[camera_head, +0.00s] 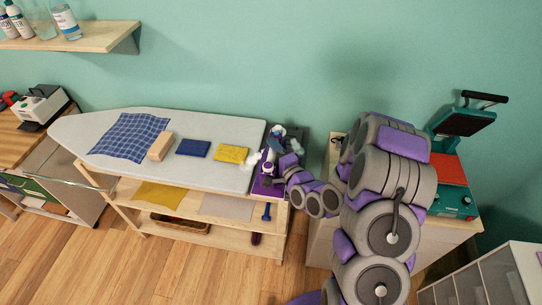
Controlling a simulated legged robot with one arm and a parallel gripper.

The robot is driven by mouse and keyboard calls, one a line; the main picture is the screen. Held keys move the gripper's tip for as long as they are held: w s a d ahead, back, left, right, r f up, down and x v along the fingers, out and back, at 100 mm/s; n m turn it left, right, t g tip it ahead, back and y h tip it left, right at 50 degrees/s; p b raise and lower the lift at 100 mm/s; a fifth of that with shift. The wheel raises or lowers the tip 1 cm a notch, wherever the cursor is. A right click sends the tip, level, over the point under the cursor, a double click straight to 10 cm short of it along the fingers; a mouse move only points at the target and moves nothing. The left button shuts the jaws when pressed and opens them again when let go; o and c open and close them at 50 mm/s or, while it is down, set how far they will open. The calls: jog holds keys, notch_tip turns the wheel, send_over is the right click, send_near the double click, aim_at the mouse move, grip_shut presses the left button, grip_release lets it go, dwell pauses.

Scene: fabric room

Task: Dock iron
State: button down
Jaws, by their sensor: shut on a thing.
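The iron (268,168), white and purple and small in view, is at the right end of the ironing board (80,125). My gripper (281,162) is at the iron from the right and shut on it; the fingers are small and partly hidden. A dark grey stand (293,137) lies at the board's right end, behind and beside the iron, partly covered by it and my arm. Whether the iron touches the stand cannot be told. Pale white puffs show beside the iron.
On the board lie a blue checked cloth (130,137), a wooden block (160,146), a folded blue cloth (193,148) and a folded yellow cloth (231,154). A heat press (455,180) stands on the cabinet at right. A wall shelf (90,37) holds bottles.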

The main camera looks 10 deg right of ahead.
aim_at(282, 128)
jog(key=shift+w+d, duration=0.1)
jog(key=shift+w, duration=0.05)
jog(key=w+d, duration=0.1)
jog(key=w, duration=0.2)
jog(key=w+d+b, duration=0.1)
jog(key=w+d, duration=0.1)
jog(key=w, duration=0.1)
jog(key=w+d, duration=0.1)
jog(key=w, duration=0.2)
jog(key=shift+w+d+f+b, duration=0.2)
jog(key=shift+f+b, duration=0.1)
jog(key=shift+f, duration=0.1)
jog(key=shift+w+f, duration=0.1)
jog(key=shift+f, duration=0.05)
notch_tip(282, 128, down, 3)
jog(key=shift+a+f+b, duration=0.1)
jog(key=shift+f+b, duration=0.1)
jog(key=shift+b, duration=0.35)
jog(key=c, duration=0.8)
grip_release()
